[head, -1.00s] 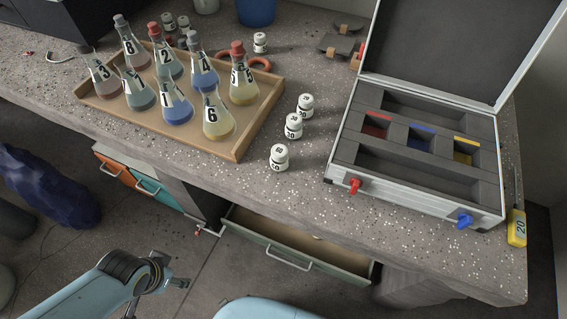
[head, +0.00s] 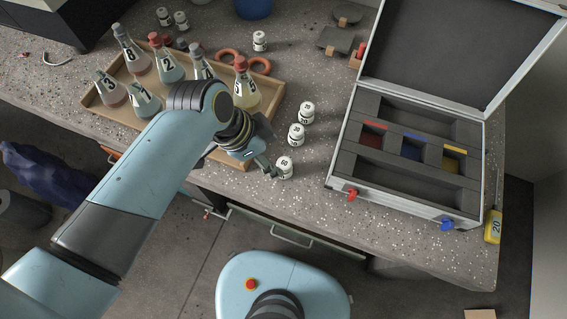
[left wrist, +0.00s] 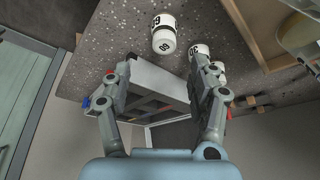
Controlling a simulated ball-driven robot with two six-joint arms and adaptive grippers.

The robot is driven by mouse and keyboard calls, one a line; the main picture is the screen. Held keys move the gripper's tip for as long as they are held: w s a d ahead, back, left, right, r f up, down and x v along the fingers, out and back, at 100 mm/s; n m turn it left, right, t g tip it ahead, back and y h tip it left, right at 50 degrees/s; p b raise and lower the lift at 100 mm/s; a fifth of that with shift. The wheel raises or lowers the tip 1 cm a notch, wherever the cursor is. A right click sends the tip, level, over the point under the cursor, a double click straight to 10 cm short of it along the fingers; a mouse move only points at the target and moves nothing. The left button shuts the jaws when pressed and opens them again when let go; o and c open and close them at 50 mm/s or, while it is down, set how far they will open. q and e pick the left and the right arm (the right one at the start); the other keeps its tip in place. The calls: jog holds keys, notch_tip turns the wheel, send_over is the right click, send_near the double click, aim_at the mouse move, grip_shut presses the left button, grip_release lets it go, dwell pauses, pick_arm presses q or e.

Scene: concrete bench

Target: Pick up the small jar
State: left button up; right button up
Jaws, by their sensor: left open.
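Several small white jars with black numbers stand on the bench. The nearest jar (head: 284,168) is close to the bench's front edge; two more stand in a row behind it, the middle jar (head: 296,135) and the far jar (head: 306,112). My left gripper (head: 270,152) is open and empty, just left of the nearest jar. In the left wrist view the open fingers (left wrist: 163,66) point toward the bench. A jar (left wrist: 164,35) shows beyond them there, not between the fingers, and two others show partly behind the right finger. My right gripper is not in view.
A wooden tray (head: 101,108) of numbered flasks stands left, partly hidden by my arm. An open silver case (head: 400,208) stands right. Another jar (head: 260,41) stands at the back. Bare bench lies between jars and case.

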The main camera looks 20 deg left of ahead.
aim_at(284, 163)
pick_arm(q)
jog(key=x, duration=0.4)
jog(key=shift+a, duration=0.1)
jog(key=x, duration=0.4)
jog(key=shift+w+a+b, duration=0.1)
jog(key=shift+w+b, duration=0.2)
jog(key=shift+b, duration=0.1)
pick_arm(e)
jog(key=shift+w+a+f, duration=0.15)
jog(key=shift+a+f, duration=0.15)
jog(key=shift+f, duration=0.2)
pick_arm(q)
jog(key=c, duration=1.1)
jog(key=shift+c, duration=0.2)
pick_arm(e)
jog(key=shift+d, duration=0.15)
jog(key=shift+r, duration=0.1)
